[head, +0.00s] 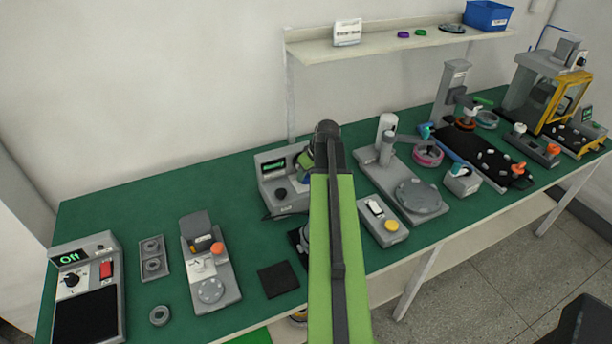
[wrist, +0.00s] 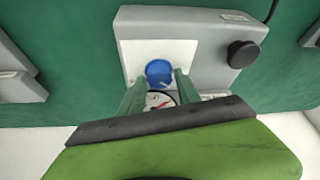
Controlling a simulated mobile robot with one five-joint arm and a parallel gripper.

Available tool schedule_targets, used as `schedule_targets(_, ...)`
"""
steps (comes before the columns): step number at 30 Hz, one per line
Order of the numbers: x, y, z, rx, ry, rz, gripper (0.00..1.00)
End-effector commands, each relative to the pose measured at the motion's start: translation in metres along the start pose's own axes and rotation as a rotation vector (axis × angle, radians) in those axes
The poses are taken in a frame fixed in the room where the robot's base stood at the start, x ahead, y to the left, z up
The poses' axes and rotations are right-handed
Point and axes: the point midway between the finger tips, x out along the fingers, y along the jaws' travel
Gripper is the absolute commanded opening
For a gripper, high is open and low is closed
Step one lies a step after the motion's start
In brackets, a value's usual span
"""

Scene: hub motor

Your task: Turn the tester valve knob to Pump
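In the wrist view, a round blue knob (wrist: 158,73) sits on a white panel of a grey box (wrist: 196,50). A small round gauge (wrist: 160,98) with a red needle is partly hidden just below it. My gripper (wrist: 159,77) is open, with its two green fingertips on either side of the blue knob. A narrow gap seems to show on each side; whether they touch it is unclear. No legible label shows the knob's setting. In the head view, my green arm hides the knob and most of my gripper (head: 307,163).
A black knob (wrist: 243,54) stands on the same box, right of the blue one. In the head view, a grey unit with a green display (head: 272,166) is left of my arm, and a grey fixture with a round plate (head: 417,196) is right.

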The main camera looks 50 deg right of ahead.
Motion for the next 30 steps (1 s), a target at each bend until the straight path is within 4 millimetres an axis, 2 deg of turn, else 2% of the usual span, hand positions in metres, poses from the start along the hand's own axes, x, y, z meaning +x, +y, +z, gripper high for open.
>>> schedule_targets(1, 0.0000, -0.0001, 0.0000, 0.000, 0.000, 0.000, 0.32)
schedule_targets(6, 0.0001, -0.0003, 0.0000, 0.000, 0.000, 0.000, 0.09)
schedule_targets(9, 0.0002, -0.0004, -0.0001, -0.001, 0.000, 0.000, 0.00)
schedule_targets(11, -0.0003, -0.0056, 0.0012, -0.001, 0.000, -0.001, 0.00)
schedule_targets(20, 0.0007, -0.0044, -0.0003, 0.044, -0.003, 0.018, 0.00)
schedule_targets(30, 0.0008, -0.0067, -0.0007, 0.270, -0.002, 0.112, 0.00)
